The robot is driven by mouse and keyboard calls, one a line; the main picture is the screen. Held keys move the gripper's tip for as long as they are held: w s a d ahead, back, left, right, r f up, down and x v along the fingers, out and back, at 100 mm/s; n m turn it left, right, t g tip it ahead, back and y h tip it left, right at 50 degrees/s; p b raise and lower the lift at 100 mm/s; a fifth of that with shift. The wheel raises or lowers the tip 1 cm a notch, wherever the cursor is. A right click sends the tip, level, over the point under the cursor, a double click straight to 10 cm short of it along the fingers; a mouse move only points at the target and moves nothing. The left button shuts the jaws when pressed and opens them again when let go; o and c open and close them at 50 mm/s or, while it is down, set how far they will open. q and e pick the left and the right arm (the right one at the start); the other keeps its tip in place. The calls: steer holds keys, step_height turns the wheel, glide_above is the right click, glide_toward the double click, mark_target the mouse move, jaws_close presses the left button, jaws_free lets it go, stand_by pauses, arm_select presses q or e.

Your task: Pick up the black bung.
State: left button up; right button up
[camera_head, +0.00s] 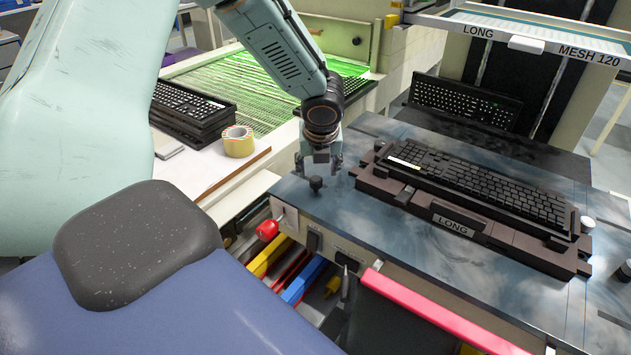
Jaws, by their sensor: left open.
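The black bung (316,184) is a small dark knob-shaped piece standing on the blue-grey metal bench top, near its left front corner. My left gripper (318,168) points down over it, with one finger on each side. The gripper is open, and the bung shows just below and between the fingertips. I cannot tell whether the fingers touch it. My right gripper is not in view.
A keyboard (480,178) sits in a dark fixture marked LONG to the right. Stacked keyboards (190,108) and a tape roll (238,141) lie at the left. A red knob (267,230) and a red bar (440,315) are at the bench front.

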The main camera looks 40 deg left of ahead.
mark_target(316, 178)
arm_select(q)
steer(key=shift+f, duration=0.5)
steer(key=x, duration=0.3)
steer(key=b+x, duration=0.1)
steer(key=x, duration=0.1)
steer(key=shift+a, duration=0.25)
steer(key=shift+d+r, duration=0.15)
steer(key=shift+r, duration=0.1)
steer(key=shift+c, duration=0.2)
steer(key=shift+f, duration=0.15)
steer(key=c, duration=1)
